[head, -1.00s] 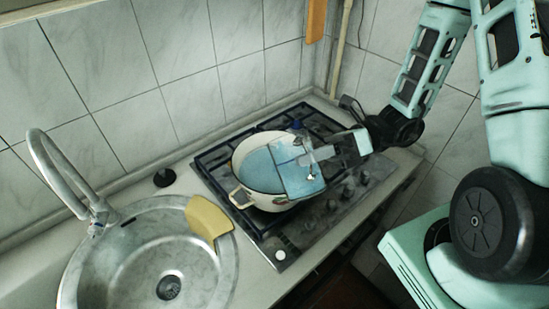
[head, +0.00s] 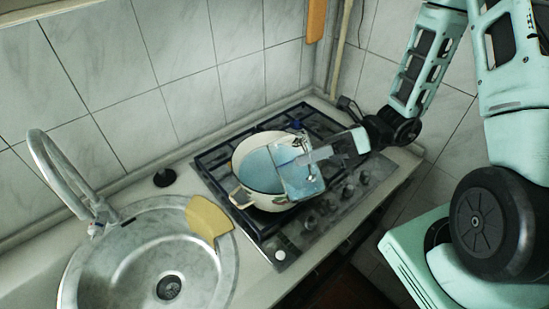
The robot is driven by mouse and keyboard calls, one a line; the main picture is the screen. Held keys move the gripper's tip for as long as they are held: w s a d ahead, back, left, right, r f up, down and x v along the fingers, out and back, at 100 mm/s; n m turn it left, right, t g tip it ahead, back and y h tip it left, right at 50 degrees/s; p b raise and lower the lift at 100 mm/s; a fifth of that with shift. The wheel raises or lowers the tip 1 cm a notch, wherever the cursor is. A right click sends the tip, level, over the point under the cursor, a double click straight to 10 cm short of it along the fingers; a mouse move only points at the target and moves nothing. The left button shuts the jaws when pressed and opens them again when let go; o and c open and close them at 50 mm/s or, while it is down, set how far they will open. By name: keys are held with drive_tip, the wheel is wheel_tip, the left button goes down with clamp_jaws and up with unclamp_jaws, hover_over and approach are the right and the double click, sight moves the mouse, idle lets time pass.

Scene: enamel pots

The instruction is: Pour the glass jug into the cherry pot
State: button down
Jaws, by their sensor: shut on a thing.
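The cherry pot (head: 256,199) is a cream enamel pot with a small red-and-green decoration and side handles. It stands upright on the hob, and its inside looks blue, liquid or enamel I cannot tell. The glass jug (head: 303,182) is clear with blue liquid in it. It is held over the right side of the pot and hides part of its rim. My gripper (head: 312,155) reaches in from the right and is shut on the jug. Whether liquid is flowing cannot be made out.
The black hob grate (head: 215,160) surrounds the pot, with knobs (head: 348,190) along its front right. A steel sink (head: 125,265) with a tap (head: 62,170) is at the left. A yellow cloth or sponge (head: 208,218) lies on the sink's right edge. The tiled wall is behind.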

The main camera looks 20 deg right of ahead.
drive_tip(key=shift+w+r+m+p, duration=0.1)
drive_tip(key=shift+w+m+p, duration=0.25)
drive_tip(key=shift+w+m, duration=0.05)
idle(1.7)
drive_tip(key=shift+s+d+r+n+b, duration=0.1)
drive_tip(key=shift+s+r+n+b, duration=0.1)
drive_tip(key=shift+s+n+b, duration=0.45)
drive_tip(key=shift+s+f+n+t+y+b, duration=0.3)
drive_tip(key=shift+s+n+t+b, duration=0.2)
drive_tip(key=shift+s+n+b, duration=0.5)
drive_tip(key=shift+r+n+p, duration=0.25)
drive_tip(key=shift+r+p, duration=0.1)
drive_tip(key=shift+p, duration=0.6)
drive_tip(key=shift+f, duration=0.25)
drive_tip(key=shift+s, duration=0.1)
drive_tip(key=shift+p, duration=0.4)
